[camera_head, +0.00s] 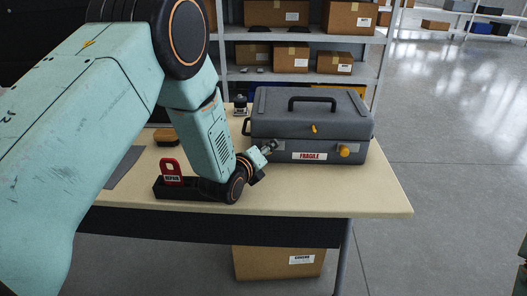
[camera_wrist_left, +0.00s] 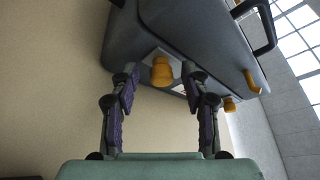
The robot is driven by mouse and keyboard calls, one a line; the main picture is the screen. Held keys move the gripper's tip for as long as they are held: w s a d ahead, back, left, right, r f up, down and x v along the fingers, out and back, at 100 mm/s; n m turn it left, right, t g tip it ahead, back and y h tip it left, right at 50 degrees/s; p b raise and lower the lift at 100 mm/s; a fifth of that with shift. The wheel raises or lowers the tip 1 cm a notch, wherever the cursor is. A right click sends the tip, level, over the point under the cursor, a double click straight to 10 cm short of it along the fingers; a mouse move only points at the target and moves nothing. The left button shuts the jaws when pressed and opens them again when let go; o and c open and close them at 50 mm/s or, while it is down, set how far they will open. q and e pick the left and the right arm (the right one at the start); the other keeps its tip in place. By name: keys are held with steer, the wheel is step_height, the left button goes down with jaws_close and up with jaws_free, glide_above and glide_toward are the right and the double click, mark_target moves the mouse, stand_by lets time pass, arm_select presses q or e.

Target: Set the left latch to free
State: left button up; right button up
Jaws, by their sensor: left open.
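A grey case (camera_head: 275,126) with a dark carry handle stands closed on the table. Its left latch, a yellow knob on a pale plate, shows in the left wrist view (camera_wrist_left: 162,71); in the head view my gripper hides it. The right latch (camera_head: 344,150) is a yellow knob on the case front, and it also shows in the wrist view (camera_wrist_left: 229,104). My left gripper (camera_head: 268,148) is open at the case's left front, its fingers on either side of the left latch; I cannot tell whether they touch it. My right gripper is not in view.
A yellow catch (camera_head: 313,128) sits mid-front above a FRAGILE label (camera_head: 309,156). A red tag (camera_head: 171,171) stands in a dark holder (camera_head: 176,190) beside my left wrist. The tabletop (camera_head: 375,190) is clear at right. Shelves with boxes (camera_head: 350,19) stand behind.

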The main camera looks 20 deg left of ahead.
arm_select(q)
steer(key=shift+s, duration=0.1)
steer(key=shift+s+a, duration=0.15)
steer(key=shift+s, duration=0.1)
steer(key=d+v, duration=0.1)
steer(key=v, duration=1)
steer(key=shift+s+a+r, duration=0.15)
steer(key=shift+a, duration=0.25)
steer(key=shift+s, duration=0.1)
